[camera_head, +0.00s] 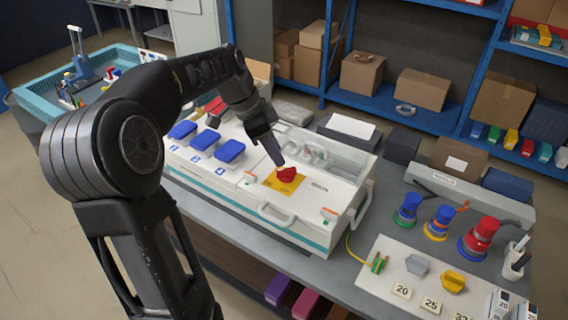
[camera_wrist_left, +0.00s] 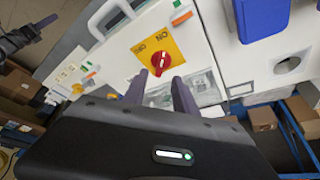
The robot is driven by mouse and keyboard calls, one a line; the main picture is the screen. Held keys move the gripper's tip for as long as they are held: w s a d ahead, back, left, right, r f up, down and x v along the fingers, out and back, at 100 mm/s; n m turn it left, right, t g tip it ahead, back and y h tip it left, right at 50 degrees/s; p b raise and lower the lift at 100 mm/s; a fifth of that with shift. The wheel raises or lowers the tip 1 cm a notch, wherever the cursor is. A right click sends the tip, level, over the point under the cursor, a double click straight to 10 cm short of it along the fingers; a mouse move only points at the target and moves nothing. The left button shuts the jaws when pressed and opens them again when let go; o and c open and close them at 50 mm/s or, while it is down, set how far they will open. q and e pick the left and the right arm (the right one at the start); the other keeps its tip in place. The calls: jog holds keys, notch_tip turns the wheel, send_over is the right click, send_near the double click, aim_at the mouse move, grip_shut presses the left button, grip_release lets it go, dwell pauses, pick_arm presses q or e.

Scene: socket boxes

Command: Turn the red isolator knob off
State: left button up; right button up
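The red isolator knob (camera_head: 287,174) sits on a yellow plate (camera_head: 298,187) on top of the white machine (camera_head: 325,203). In the left wrist view the red knob (camera_wrist_left: 160,62) is just past my fingertips, and its yellow plate (camera_wrist_left: 173,46) bears ON and OFF lettering. I cannot tell for sure which mark the knob points to. My left gripper (camera_head: 279,160) comes down from behind the knob. In the left wrist view its two fingers (camera_wrist_left: 160,80) are apart with nothing between them.
Blue covers (camera_head: 205,139) sit left of the knob on the machine. A clear-lidded section (camera_head: 320,155) lies behind it, and a handle (camera_head: 275,214) is on its front. Colored plugs (camera_head: 442,222) stand on the bench at right. Shelves of boxes (camera_head: 362,73) are behind.

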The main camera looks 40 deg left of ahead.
aim_at(286, 169)
pick_arm(q)
jog(key=x, duration=0.5)
jog(key=shift+w+f+p, duration=0.1)
jog(key=shift+f+p, duration=0.25)
jog(key=shift+f, duration=0.05)
jog(key=shift+c, duration=0.4)
grip_shut()
